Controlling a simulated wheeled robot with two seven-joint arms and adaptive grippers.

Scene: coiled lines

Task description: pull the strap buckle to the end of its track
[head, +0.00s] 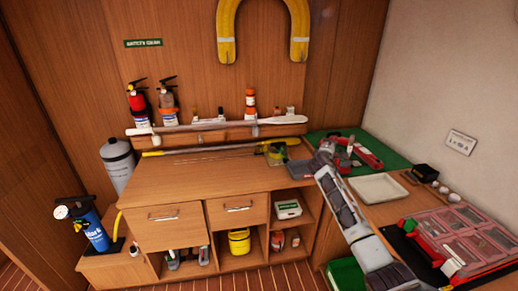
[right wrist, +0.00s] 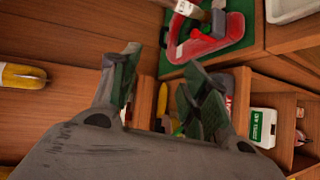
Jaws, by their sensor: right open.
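My right arm rises from the lower right in the head view. Its gripper (head: 325,152) is above the desk's right part, beside the green mat. In the right wrist view the dark fingers of this gripper (right wrist: 160,75) are apart, with nothing between them. A red frame (head: 366,155) with grey and white parts lies on the green mat; it also shows in the right wrist view (right wrist: 222,45), beyond the fingers and apart from them. A long thin rod or track (head: 205,150) runs along the back of the desk. I cannot tell which part is the strap buckle. My left gripper is out of view.
A white tray (head: 378,188) and a red compartment case (head: 470,245) are on the right bench. A yellow and dark item (head: 275,152) lies near the gripper. Extinguishers (head: 138,103) and bottles stand on the back shelf.

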